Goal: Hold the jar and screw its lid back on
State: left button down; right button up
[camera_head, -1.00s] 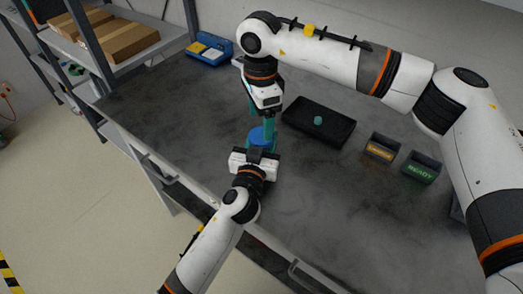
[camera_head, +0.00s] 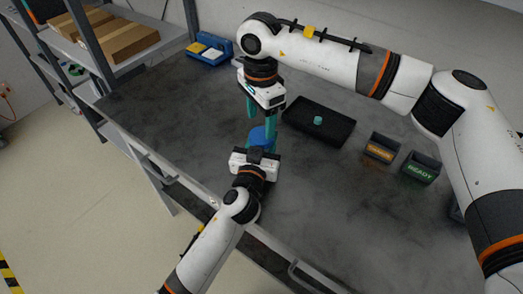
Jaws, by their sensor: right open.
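A blue round lid (camera_head: 260,136) shows at the front middle of the bench, just beyond my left gripper; the jar body under it is mostly hidden. My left gripper (camera_head: 262,150) is right at the jar from the near side, but its fingers are hidden, so I cannot tell how they are set. My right gripper (camera_head: 260,130) points down above the lid, its two teal fingers spread apart. One finger is beside the lid's right side, the other is further back and left.
A black tray (camera_head: 296,130) with a small teal piece (camera_head: 318,120) lies behind to the right. Two labelled holders, one orange (camera_head: 380,149) and one green READY (camera_head: 421,168), stand further right. A blue bin (camera_head: 210,50) stands at the back. The bench (camera_head: 160,100) left is clear.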

aim_at(261, 136)
jog(key=shift+f, duration=2.2)
jog(key=c, duration=0.8)
jog(key=shift+w+m, duration=0.1)
jog(key=shift+m, duration=1.6)
jog(key=o, duration=0.9)
jog(key=shift+o, duration=1)
jog(key=shift+s, duration=0.2)
